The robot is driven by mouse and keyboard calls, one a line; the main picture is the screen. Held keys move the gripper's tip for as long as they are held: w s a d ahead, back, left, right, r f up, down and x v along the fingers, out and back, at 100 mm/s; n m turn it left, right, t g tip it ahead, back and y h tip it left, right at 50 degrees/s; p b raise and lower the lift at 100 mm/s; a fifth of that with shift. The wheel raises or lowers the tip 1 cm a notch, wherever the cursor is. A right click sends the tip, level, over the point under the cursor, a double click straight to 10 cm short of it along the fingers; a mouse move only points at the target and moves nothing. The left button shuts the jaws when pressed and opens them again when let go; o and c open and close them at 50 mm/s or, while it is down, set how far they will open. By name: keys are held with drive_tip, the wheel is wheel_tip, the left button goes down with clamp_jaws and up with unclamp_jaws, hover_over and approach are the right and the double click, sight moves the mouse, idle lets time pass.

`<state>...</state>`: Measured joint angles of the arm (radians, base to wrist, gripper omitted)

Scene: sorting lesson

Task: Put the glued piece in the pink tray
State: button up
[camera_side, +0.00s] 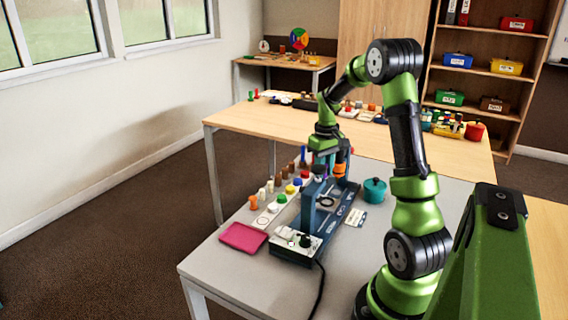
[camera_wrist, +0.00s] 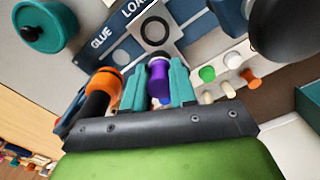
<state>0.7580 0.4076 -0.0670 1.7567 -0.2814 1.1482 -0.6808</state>
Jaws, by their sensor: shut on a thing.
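My gripper (camera_side: 322,160) is over the far part of the blue glue station (camera_side: 335,217) in the side view. In the wrist view its teal fingers (camera_wrist: 158,84) are shut on a purple piece (camera_wrist: 159,88) with a pale end. Whether glue is on the piece cannot be told. The station shows a GLUE label and a black ring on a grey plate (camera_wrist: 153,32). The pink tray (camera_side: 243,237) lies flat and empty at the table's front left in the side view, well apart from my gripper; the wrist view does not show it.
An orange and black cylinder (camera_wrist: 104,84) is beside the left finger. A teal lidded pot (camera_side: 374,190) stands right of the station. Several coloured pegs and pieces (camera_side: 273,208) line its left side. A blue upright (camera_side: 308,212) rises from the station. A black cable runs off its front.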

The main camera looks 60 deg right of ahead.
drive_tip(key=w+n, duration=0.5)
drive_tip(key=w, duration=1.1)
drive_tip(key=shift+a, duration=12.85)
drive_tip(key=shift+w+f, duration=0.15)
drive_tip(key=shift+f, duration=3.8)
drive_tip(key=shift+f, duration=0.3)
drive_tip(key=o, duration=1.2)
drive_tip(key=shift+o, duration=0.2)
wheel_tip(320, 180, up, 7)
